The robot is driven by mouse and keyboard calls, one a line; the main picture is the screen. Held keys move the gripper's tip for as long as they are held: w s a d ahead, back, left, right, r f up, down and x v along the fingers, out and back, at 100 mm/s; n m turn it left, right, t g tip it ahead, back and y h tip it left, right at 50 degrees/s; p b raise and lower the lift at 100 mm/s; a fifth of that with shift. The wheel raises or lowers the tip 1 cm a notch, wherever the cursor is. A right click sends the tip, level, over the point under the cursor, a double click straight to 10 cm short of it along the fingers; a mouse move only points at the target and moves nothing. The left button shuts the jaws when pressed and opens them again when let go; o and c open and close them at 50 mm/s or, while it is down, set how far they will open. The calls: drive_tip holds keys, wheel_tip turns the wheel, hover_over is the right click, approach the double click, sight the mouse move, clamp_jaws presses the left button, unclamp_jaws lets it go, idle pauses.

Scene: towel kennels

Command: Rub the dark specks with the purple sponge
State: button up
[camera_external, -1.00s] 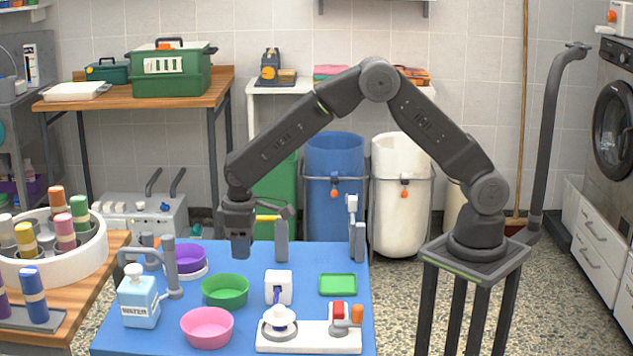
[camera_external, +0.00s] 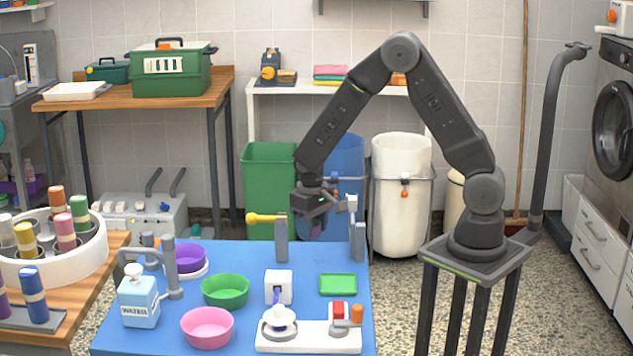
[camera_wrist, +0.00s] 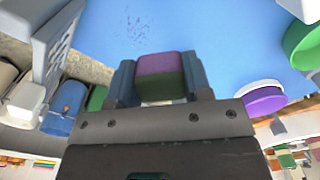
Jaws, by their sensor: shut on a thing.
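My gripper (camera_external: 316,208) is over the far part of the blue table in the external view, right of the grey post with the yellow handle. In the wrist view my gripper (camera_wrist: 159,84) is shut on the purple sponge (camera_wrist: 158,64), which has a green lower layer. The sponge's purple side shows dimly beneath the gripper in the external view (camera_external: 309,232). The dark specks (camera_wrist: 130,27) are scattered on the blue surface in the wrist view, beyond and slightly left of the sponge, apart from it. I cannot make the specks out in the external view.
Grey posts (camera_external: 281,238) and (camera_external: 358,240) stand near my gripper at the far edge. Purple, green (camera_external: 225,290) and pink (camera_external: 207,327) bowls, a water bottle (camera_external: 139,302), a white dispenser (camera_external: 278,287) and a green tray (camera_external: 338,285) occupy the blue table (camera_external: 255,260).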

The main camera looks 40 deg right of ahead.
drive_tip(key=s+d+m, duration=0.1)
drive_tip(key=d, duration=0.2)
hover_over(323, 265)
drive_tip(key=shift+d+f, duration=0.1)
drive_tip(key=shift+f, duration=2.85)
drive_tip(key=f, duration=0.2)
drive_tip(key=shift+w+d+f, duration=0.1)
drive_tip(key=shift+w+f, duration=0.1)
drive_tip(key=shift+f, duration=0.1)
drive_tip(key=shift+w+d+r, duration=0.1)
drive_tip(key=shift+w+d, duration=1.25)
drive_tip(key=shift+d, duration=0.05)
drive_tip(key=shift+c, duration=0.2)
drive_tip(key=shift+s+a, duration=1.5)
wheel_tip(323, 265, up, 8)
